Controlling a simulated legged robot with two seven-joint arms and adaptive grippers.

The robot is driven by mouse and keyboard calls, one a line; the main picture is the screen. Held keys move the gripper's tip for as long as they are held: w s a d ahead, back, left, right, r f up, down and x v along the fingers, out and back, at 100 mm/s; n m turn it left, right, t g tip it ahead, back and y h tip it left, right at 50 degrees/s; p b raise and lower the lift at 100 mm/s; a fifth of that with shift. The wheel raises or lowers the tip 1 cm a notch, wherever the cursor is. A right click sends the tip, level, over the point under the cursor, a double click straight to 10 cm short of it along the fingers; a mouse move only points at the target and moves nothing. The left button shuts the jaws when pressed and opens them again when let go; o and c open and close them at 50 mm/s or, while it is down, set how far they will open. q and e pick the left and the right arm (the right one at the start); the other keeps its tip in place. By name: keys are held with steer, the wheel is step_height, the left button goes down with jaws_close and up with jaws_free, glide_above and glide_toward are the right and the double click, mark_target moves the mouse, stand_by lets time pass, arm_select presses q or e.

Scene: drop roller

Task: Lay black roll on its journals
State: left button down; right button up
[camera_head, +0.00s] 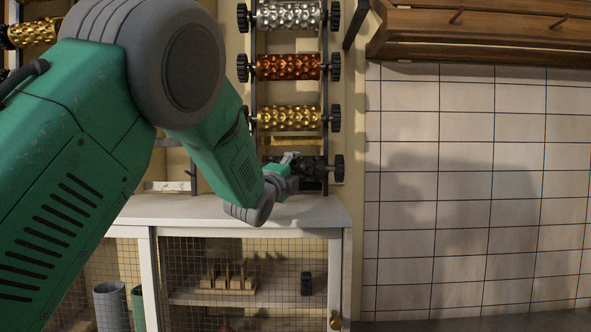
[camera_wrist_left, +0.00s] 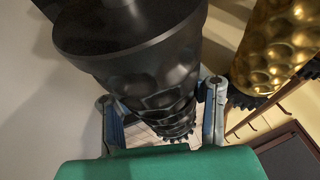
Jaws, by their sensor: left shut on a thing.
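The black roll (camera_head: 312,170) is dark and dimpled with a toothed wheel at its right end. It is at the bottom of the rack (camera_head: 325,95), below the gold roll. My left gripper (camera_head: 289,160) reaches it from the left and partly covers it. In the left wrist view the black roll (camera_wrist_left: 150,75) fills the middle, between my two fingers, and the gripper is shut on it. Its seating on the journals cannot be made out. My right gripper is not in view.
Above in the rack are a gold roll (camera_head: 290,117), a copper roll (camera_head: 290,66) and a silver roll (camera_head: 288,16). A white cabinet (camera_head: 300,212) with mesh doors stands below. A wooden shelf (camera_head: 470,35) hangs at the upper right over a tiled wall.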

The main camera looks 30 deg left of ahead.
arm_select(q)
steer(key=shift+s+a+r, duration=0.25)
steer(key=shift+a, duration=0.3)
steer(key=c, duration=0.8)
jaws_free()
steer(key=shift+d, duration=0.1)
steer(key=shift+w+d+f, duration=0.1)
steer(key=shift+f, duration=0.05)
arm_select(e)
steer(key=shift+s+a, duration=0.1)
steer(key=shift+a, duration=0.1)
arm_select(q)
steer(key=shift+f, duration=0.3)
steer(key=shift+s+d, duration=0.1)
steer(key=shift+s, duration=0.1)
steer(key=v, duration=1)
steer(key=shift+s+r, duration=0.1)
steer(key=shift+r, duration=0.05)
steer(key=shift+s+d, duration=0.1)
steer(key=shift+s, duration=0.5)
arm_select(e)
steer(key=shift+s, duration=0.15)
